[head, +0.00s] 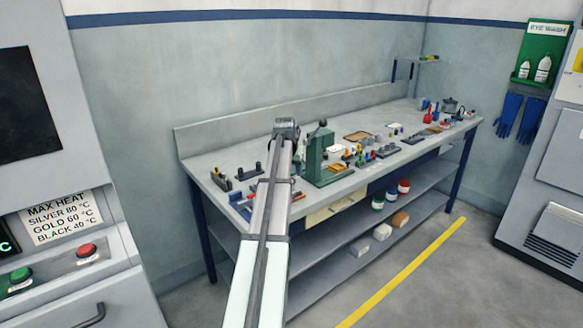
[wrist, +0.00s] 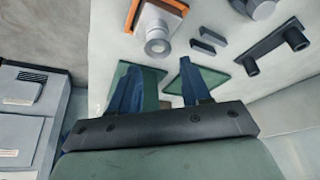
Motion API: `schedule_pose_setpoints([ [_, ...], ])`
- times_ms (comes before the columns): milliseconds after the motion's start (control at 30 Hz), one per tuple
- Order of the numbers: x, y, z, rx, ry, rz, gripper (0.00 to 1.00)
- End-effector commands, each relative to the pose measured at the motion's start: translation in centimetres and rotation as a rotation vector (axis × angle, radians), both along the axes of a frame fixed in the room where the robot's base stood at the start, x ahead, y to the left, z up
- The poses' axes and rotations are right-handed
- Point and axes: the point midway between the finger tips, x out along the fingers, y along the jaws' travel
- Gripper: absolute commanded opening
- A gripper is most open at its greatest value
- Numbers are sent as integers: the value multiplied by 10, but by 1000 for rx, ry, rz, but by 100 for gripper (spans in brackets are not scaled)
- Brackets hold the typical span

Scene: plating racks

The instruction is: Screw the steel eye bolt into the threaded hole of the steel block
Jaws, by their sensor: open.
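My gripper (wrist: 158,70) shows in the wrist view as two blue fingers standing wide apart, with nothing held between them. In the head view my arm reaches over the left part of the bench, and I cannot make out the fingers there. I cannot single out the steel eye bolt or the steel block with certainty in either view. The wrist view shows an orange-edged block with a round grey piece (wrist: 158,42) beyond the fingers, two small grey bars (wrist: 208,42), and a dark base with two pegs (wrist: 275,46).
The workbench (head: 225,160) carries many small parts. A green upright stand (head: 316,158) is just right of my arm's end. Dark holders (head: 221,180) sit at the bench's left. Jars and pale blocks are on the lower shelf (head: 335,245). The bench's back strip looks clear.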

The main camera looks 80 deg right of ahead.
Motion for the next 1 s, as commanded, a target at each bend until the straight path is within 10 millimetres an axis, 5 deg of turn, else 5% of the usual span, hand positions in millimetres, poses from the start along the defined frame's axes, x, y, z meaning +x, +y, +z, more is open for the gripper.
schedule_pose_setpoints([
  [500,0,1,-34,2,0,0,47],
  [833,0,0,-38,0,0,0,47],
  [1000,0,0,-38,0,0,0,31],
])
